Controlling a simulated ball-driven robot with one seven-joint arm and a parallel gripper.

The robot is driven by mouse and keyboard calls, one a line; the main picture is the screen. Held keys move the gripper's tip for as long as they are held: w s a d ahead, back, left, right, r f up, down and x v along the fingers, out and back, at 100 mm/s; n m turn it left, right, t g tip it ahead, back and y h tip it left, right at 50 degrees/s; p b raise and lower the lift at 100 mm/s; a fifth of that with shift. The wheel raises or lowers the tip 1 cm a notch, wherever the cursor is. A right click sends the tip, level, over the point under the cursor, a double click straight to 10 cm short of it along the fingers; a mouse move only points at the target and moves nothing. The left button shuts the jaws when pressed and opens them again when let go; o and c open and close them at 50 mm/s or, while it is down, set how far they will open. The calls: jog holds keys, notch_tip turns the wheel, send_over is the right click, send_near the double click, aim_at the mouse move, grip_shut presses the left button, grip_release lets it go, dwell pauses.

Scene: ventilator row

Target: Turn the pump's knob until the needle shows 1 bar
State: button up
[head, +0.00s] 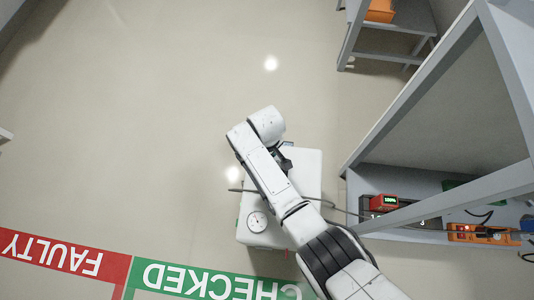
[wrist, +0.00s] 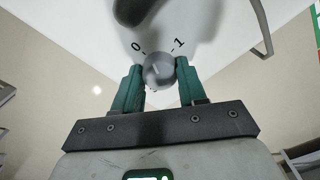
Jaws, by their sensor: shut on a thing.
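The pump is a white box (head: 310,165) on the floor, partly hidden under my arm in the head view. Its round dial (head: 257,221) sits on the near left part of its top; the needle is too small to read. In the wrist view the knob (wrist: 158,70) is a grey ball-like piece between the marks 0 and 1 on the white panel (wrist: 105,45). My gripper (wrist: 160,77) is shut on the knob, one green finger on each side. In the head view my arm hides the knob.
A grey shelf unit (head: 385,140) stands close on the right, holding a red device (head: 384,203) and an orange device (head: 480,233). A red FAULTY strip (head: 60,252) and green CHECKED strip (head: 205,283) mark the floor at the front.

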jog(key=shift+m, duration=0.5)
jog(key=o, duration=1.1)
jog(key=shift+c, duration=0.2)
notch_tip(320, 180, up, 11)
jog(key=p, duration=0.5)
jog(key=shift+f, duration=0.1)
